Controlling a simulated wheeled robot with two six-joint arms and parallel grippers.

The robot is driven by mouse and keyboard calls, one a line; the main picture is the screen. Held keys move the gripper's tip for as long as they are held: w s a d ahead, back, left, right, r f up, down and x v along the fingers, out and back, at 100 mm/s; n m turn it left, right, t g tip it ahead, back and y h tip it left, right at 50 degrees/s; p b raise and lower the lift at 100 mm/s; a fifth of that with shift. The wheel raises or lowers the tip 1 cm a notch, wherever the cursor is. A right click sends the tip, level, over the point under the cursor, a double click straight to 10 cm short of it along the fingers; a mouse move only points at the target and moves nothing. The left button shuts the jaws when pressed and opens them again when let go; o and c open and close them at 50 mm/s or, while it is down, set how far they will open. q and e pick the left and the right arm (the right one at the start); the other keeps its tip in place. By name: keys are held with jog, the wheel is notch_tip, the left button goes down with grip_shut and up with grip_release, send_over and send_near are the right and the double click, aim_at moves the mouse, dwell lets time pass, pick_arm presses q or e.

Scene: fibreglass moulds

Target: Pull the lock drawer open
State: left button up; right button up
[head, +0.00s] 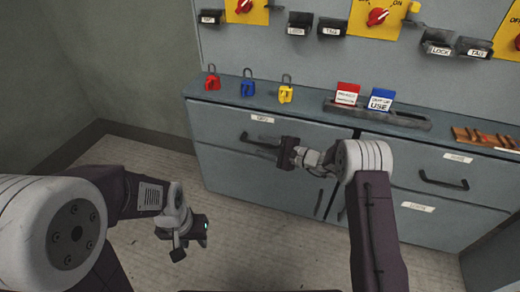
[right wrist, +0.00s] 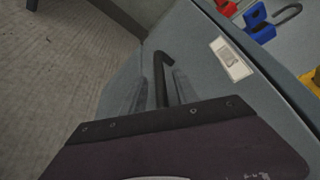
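The grey cabinet's upper left drawer (head: 225,128) has a small white label (head: 262,119) too small to read surely. I cannot tell from its text whether this is the lock drawer. Its front looks flush with the cabinet. Its dark bar handle (head: 250,138) is partly hidden by my right gripper (head: 277,151). In the right wrist view, the handle (right wrist: 160,72) runs between the two grey fingers of my right gripper (right wrist: 160,92), with gaps beside it; they look open. My left gripper (head: 190,245) hangs empty over the floor, away from the cabinet; its finger spacing is unclear.
Red (head: 212,79), blue (head: 247,84) and yellow (head: 286,91) padlocks stand on the cabinet top. A grey tray (head: 400,119) holds red and blue cards. Another drawer handle (head: 444,182) is at right. Floor (head: 250,240) before the cabinet is clear.

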jog(key=shift+x, duration=0.9)
grip_shut()
dwell(0.8)
